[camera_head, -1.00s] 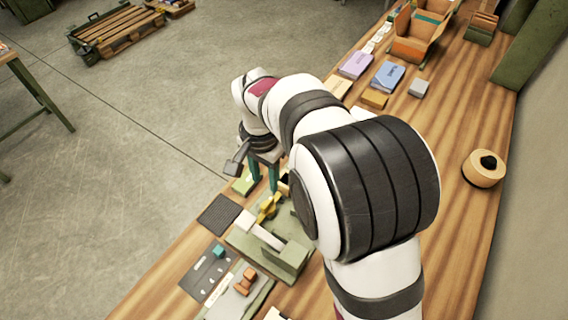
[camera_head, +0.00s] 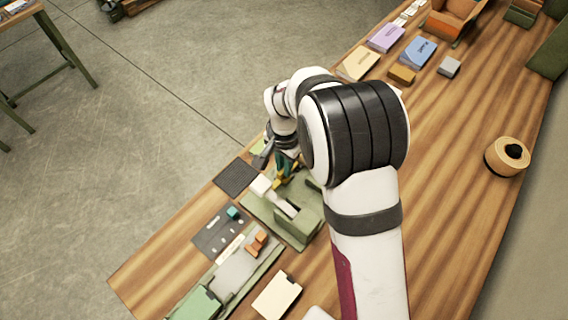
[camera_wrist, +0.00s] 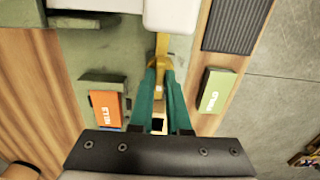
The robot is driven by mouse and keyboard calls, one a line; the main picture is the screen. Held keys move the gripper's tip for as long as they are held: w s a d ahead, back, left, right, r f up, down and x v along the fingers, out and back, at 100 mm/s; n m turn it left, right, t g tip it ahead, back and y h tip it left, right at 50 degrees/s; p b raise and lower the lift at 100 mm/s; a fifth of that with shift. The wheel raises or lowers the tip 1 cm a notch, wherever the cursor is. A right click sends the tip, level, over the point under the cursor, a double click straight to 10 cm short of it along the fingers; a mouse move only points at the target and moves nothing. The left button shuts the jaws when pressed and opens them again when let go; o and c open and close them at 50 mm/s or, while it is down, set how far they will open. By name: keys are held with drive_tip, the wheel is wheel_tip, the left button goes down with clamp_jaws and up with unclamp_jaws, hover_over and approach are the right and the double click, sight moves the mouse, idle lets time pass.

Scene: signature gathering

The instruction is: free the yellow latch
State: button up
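The yellow latch (camera_wrist: 160,62) shows in the wrist view between the tips of my gripper (camera_wrist: 160,78), next to a white block (camera_wrist: 172,16). In the head view the latch (camera_head: 278,181) sits on a green fixture (camera_head: 300,229), partly hidden by my gripper (camera_head: 285,165). The white bar (camera_head: 274,194) of the fixture lies beside it. My two teal fingers are on either side of the latch, very close to it. I cannot tell whether they press on it.
An orange labelled block (camera_wrist: 107,108) and a green labelled block (camera_wrist: 214,91) flank my fingers. A dark ribbed mat (camera_head: 236,177) lies left of the fixture, and a dark board (camera_head: 219,233) lies in front of it.

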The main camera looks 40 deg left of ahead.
drive_tip(key=shift+n, duration=0.4)
clamp_jaws()
drive_tip(key=n, duration=0.3)
drive_tip(key=shift+n, duration=0.4)
drive_tip(key=n, duration=0.4)
drive_tip(key=shift+n, duration=0.3)
drive_tip(key=n, duration=0.4)
drive_tip(key=shift+n, duration=2.5)
drive_tip(key=o, duration=0.7)
unclamp_jaws()
